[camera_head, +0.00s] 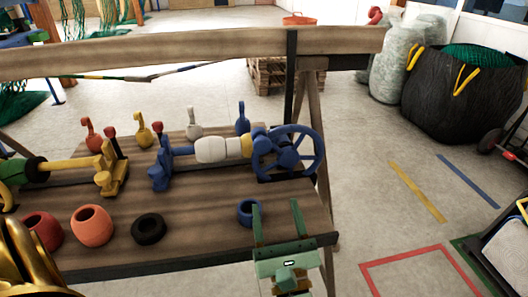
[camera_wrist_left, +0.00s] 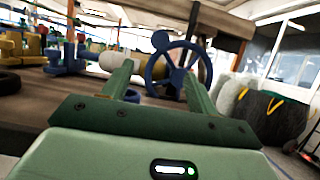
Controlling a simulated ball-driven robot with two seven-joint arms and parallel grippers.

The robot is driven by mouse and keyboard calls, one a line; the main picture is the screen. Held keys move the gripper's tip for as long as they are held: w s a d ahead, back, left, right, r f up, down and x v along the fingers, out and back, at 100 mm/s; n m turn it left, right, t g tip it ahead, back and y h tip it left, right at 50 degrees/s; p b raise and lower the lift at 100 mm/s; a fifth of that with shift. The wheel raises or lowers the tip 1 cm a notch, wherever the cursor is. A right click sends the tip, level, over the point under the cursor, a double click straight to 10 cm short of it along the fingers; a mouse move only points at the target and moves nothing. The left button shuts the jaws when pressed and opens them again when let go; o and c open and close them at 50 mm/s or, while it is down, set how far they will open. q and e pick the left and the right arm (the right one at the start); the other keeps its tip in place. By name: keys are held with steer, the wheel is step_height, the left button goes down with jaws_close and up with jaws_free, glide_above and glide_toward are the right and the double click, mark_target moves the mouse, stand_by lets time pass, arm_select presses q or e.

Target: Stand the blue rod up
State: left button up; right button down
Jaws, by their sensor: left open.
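The blue rod seems to be the blue piece with a narrow upper end and a rounded lower end (camera_head: 242,120) at the back of the wooden bench (camera_head: 190,218). It looks roughly upright, but its base is hidden behind the blue handwheel machine (camera_head: 289,155). My left gripper (camera_head: 276,205) is open and empty at the bench's front right edge, well in front of that piece. A blue ring (camera_head: 246,212) lies just left of its left finger. In the left wrist view the open fingers (camera_wrist_left: 160,68) point toward the handwheel (camera_wrist_left: 178,75). My right gripper is not in view.
Red, yellow and pale pieces of similar shape (camera_head: 194,125) stand along the back. A red pot (camera_head: 42,232), an orange pot (camera_head: 92,226) and a black ring (camera_head: 149,228) sit along the front. A wooden beam (camera_head: 180,50) crosses behind the bench. Floor at right is partly clear.

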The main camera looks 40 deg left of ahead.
mark_target(264, 148)
arm_select(q)
steer(key=b+x, duration=0.1)
steer(key=x, duration=1.2)
steer(key=shift+w, duration=0.1)
steer(key=shift+w+a+r+b, duration=0.3)
steer(key=shift+w+a, duration=0.05)
steer(key=shift+a, duration=0.05)
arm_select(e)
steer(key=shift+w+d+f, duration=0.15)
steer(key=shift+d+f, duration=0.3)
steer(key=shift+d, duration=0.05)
arm_select(q)
jaws_close()
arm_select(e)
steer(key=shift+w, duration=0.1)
arm_select(q)
steer(key=shift+r, duration=0.1)
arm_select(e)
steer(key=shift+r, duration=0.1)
